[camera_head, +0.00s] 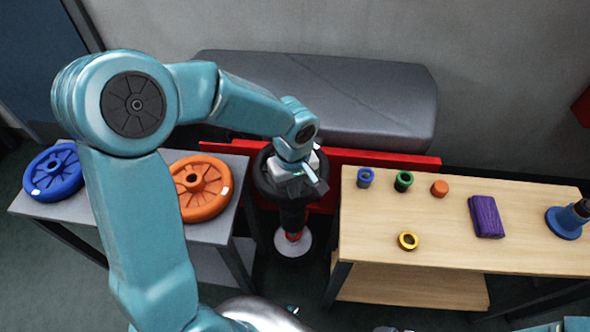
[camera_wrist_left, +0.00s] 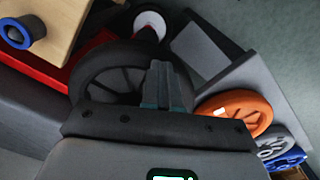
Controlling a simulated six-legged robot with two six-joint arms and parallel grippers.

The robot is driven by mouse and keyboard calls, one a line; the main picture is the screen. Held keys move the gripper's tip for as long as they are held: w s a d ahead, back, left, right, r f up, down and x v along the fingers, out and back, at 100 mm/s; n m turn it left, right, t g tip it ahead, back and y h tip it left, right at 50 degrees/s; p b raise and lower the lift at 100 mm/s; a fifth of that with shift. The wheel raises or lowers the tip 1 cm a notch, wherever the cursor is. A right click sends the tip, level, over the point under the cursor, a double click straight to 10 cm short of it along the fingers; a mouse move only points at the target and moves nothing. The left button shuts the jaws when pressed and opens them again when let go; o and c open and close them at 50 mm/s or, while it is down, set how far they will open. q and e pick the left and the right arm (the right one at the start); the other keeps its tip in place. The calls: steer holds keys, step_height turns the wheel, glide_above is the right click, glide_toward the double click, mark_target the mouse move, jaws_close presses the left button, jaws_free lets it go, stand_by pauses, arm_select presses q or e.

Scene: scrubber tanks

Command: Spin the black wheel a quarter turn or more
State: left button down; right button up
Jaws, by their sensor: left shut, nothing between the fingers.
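The black wheel (camera_head: 268,187) sits in the gap between the grey table and the wooden table, in front of a red beam. My left gripper (camera_head: 312,174) is over the wheel and hides part of its middle and right side. In the left wrist view the wheel (camera_wrist_left: 92,68) shows its rim and spokes, with my shut left fingers (camera_wrist_left: 166,84) in front of its right part. The fingers hold nothing. I cannot tell whether they touch the wheel. My right gripper is not in view.
The grey table (camera_head: 232,172) at left holds a blue wheel (camera_head: 42,180) and an orange wheel (camera_head: 188,205). The wooden table (camera_head: 350,235) at right holds small rings, an orange piece (camera_head: 439,188) and a purple block (camera_head: 486,216). A grey tank (camera_head: 370,95) lies behind.

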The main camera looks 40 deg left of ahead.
arm_select(q)
steer(key=shift+w+d, duration=0.15)
steer(key=shift+d, duration=0.05)
steer(key=shift+w+d, duration=0.75)
steer(key=shift+w, duration=0.1)
step_height(320, 180, up, 7)
steer(key=p, duration=0.4)
steer(key=shift+a, duration=0.1)
stand_by(0.5)
